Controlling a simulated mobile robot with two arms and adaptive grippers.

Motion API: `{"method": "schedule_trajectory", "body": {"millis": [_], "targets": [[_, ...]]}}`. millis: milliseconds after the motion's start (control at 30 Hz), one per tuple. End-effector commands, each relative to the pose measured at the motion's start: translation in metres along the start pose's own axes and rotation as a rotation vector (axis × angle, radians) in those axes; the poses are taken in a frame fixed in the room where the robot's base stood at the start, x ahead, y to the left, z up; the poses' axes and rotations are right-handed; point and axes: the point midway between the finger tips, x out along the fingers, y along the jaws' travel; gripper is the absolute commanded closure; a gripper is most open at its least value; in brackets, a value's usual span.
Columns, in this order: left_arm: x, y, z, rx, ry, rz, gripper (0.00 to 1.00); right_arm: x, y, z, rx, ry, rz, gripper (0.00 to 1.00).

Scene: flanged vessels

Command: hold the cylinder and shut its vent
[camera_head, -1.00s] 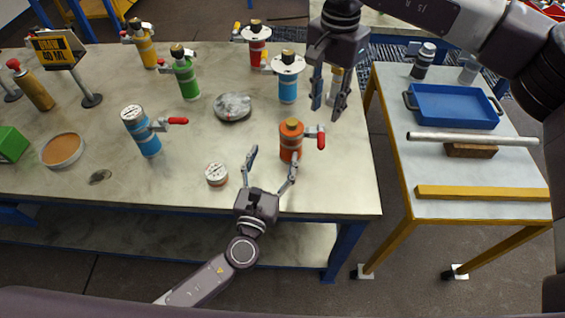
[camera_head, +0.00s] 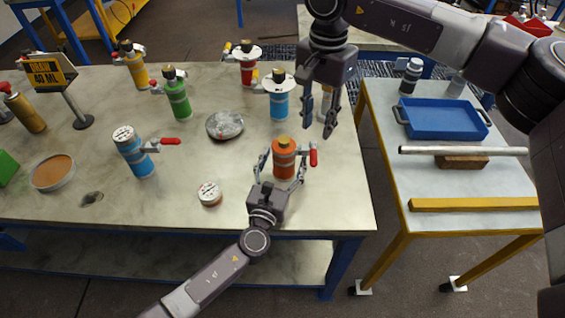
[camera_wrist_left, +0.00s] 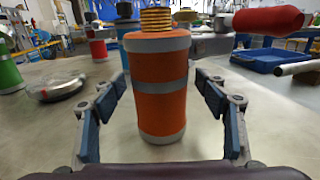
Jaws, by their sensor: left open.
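An orange cylinder (camera_head: 284,160) with grey bands stands upright near the table's front edge. Its red vent lever (camera_head: 313,155) is on its right side. In the left wrist view the orange cylinder (camera_wrist_left: 158,100) stands between the fingers, with the red lever (camera_wrist_left: 268,20) at the upper right, roughly level. My left gripper (camera_head: 281,172) is open, one finger on each side of the cylinder, with gaps showing in the wrist view. My right gripper (camera_head: 320,122) hangs beyond and right of the cylinder, fingers apart, nothing between them.
A blue cylinder (camera_head: 136,157) with a red lever stands to the left. A small round gauge (camera_head: 209,193) and a grey disc (camera_head: 226,125) lie nearby. Several other cylinders stand farther back. A side table at right holds a blue tray (camera_head: 442,119) and a pipe (camera_head: 462,151).

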Motion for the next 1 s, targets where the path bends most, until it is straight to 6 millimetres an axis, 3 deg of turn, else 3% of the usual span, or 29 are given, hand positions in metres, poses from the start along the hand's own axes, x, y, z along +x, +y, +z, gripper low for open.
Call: {"method": "schedule_trajectory", "body": {"millis": [100,700,1000], "targets": [[-0.0001,0.0001,0.0002,0.0,0.0,0.0,0.33,0.0,0.0,0.0001,0.0,0.0,0.0,0.71],[-0.0004,0.0003,0.0,0.001,0.0,0.001,0.99,0.0,0.0,0.0,0.0,0.0,0.0,0.71],[-0.0004,0.0003,0.0,0.001,0.0,0.001,1.0,0.0,0.0,0.0,0.0,0.0,0.0,0.71]]}}
